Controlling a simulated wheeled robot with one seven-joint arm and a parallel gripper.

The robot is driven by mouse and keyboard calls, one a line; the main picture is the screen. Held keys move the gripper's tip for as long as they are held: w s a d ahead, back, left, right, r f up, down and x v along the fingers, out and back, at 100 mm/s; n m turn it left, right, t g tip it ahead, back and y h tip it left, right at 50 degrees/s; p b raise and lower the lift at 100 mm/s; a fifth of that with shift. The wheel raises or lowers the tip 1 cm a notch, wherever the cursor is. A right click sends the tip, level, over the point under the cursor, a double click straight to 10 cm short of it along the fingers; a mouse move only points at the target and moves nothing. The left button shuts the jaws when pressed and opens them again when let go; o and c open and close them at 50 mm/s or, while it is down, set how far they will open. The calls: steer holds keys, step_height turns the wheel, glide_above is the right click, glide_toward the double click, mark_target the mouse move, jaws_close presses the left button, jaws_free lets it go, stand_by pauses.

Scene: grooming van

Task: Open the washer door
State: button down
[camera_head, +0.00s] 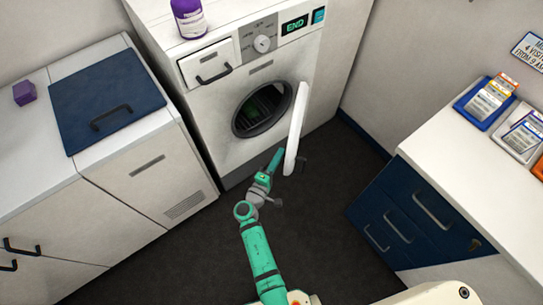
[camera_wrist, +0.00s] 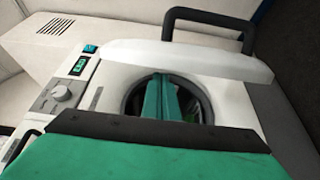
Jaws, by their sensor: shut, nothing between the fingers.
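The white washer (camera_head: 222,108) stands against the back wall in the head view. Its door (camera_head: 296,128) stands open, swung out to the right and seen nearly edge-on. The round opening (camera_head: 262,110) is uncovered and its dark drum shows. In the wrist view the door (camera_wrist: 205,62) lies across the picture, with its black handle (camera_wrist: 207,15) above. My gripper (camera_head: 278,156) is shut and empty, low in front of the washer and just left of the door. Its green fingers (camera_wrist: 157,100) show against the opening in the wrist view. I cannot tell whether it touches the door.
A purple bottle (camera_head: 189,18) stands on the washer. A white counter unit with a blue lid (camera_head: 104,98) is at left, with a purple box (camera_head: 24,93). Blue drawers (camera_head: 405,215) under a white counter stand at right. Dark floor (camera_head: 325,205) is clear between them.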

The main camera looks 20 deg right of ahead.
steer(key=shift+s, duration=0.2)
stand_by(0.3)
